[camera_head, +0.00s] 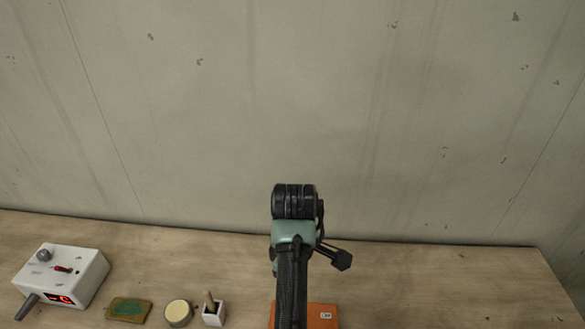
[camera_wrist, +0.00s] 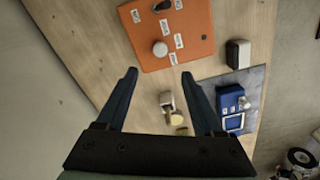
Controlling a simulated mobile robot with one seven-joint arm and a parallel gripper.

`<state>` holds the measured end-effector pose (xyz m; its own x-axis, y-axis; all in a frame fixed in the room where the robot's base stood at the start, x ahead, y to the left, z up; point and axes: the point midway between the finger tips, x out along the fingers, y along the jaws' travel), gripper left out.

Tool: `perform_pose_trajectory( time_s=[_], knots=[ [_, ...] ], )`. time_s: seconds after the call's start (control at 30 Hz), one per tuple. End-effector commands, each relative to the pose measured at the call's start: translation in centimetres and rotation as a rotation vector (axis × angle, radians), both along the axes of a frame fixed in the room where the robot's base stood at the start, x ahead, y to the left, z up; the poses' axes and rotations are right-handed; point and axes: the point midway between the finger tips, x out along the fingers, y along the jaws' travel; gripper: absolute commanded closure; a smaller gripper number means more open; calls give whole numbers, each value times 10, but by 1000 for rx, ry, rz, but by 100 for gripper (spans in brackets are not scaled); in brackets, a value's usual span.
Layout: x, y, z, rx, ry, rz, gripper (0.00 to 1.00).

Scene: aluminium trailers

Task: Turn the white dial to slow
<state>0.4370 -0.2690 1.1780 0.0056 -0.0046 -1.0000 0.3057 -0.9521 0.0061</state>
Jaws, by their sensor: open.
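An orange box (camera_wrist: 188,50) lies on the wooden table in the upper middle of the wrist view. On it sits a round white dial (camera_wrist: 160,48) with small white labels around it, too small to read. A black knob (camera_wrist: 163,5) is at the box's upper edge in that view. My gripper (camera_wrist: 160,74) is open and empty, its two dark fingers apart, with the dial appearing just beyond the gap between the tips. In the head view my arm covers much of the orange box (camera_head: 322,316), and the dial is hidden there.
A blue device (camera_wrist: 232,108) lies on a grey mat. The table's right side is clear.

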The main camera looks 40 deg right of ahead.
Motion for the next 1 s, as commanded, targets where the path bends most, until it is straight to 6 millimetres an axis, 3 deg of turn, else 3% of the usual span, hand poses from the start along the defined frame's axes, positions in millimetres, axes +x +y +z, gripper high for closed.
perform_pose_trajectory(
  time_s=[0.8, 1.0],
  knots=[
    [-1, 2, -116, 6, 7, 4, 31],
    [-1, 1, -129, 5, 5, 4, 31]
  ],
)
